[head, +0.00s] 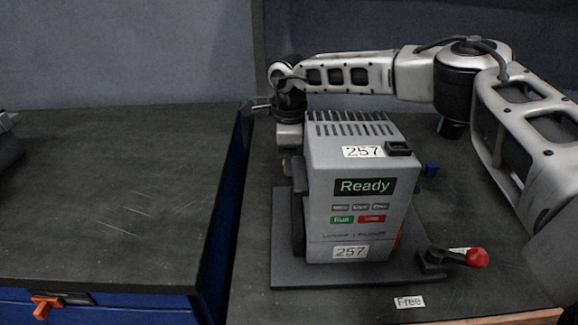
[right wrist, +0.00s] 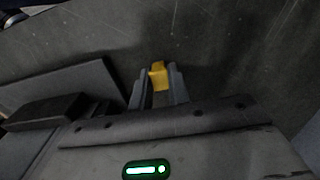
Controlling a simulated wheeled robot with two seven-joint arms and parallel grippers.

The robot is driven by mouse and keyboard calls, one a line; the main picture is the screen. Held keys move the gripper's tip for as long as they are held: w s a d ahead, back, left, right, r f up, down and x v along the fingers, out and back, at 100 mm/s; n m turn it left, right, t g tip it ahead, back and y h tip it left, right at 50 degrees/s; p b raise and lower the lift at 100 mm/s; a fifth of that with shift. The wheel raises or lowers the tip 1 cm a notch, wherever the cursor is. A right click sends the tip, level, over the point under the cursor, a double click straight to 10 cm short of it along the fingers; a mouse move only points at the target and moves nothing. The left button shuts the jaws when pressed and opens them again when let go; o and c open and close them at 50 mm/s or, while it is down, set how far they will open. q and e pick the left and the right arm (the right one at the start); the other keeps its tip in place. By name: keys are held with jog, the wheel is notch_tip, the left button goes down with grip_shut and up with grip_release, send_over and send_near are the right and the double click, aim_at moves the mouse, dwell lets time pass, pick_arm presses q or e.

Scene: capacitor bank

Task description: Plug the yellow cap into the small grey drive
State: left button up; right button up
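The small grey drive (head: 326,220) stands upright on a dark baseplate (head: 345,272), with a "Ready" screen and "257" labels on its front and top. My right gripper (head: 290,160) points down at the drive's left rear side, and the drive partly hides it. In the right wrist view, its two fingers (right wrist: 158,82) are closed on the yellow cap (right wrist: 158,74), which sits between the fingertips.
A lever with a red knob (head: 477,257) sits at the baseplate's right front, near a "Free" label (head: 409,302). A blue part (head: 431,169) shows right of the drive. A grey wall stands behind.

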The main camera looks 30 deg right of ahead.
pick_arm(q)
jog(key=shift+a, duration=0.1)
pick_arm(e)
grip_shut()
pick_arm(q)
jog(key=shift+w, duration=0.1)
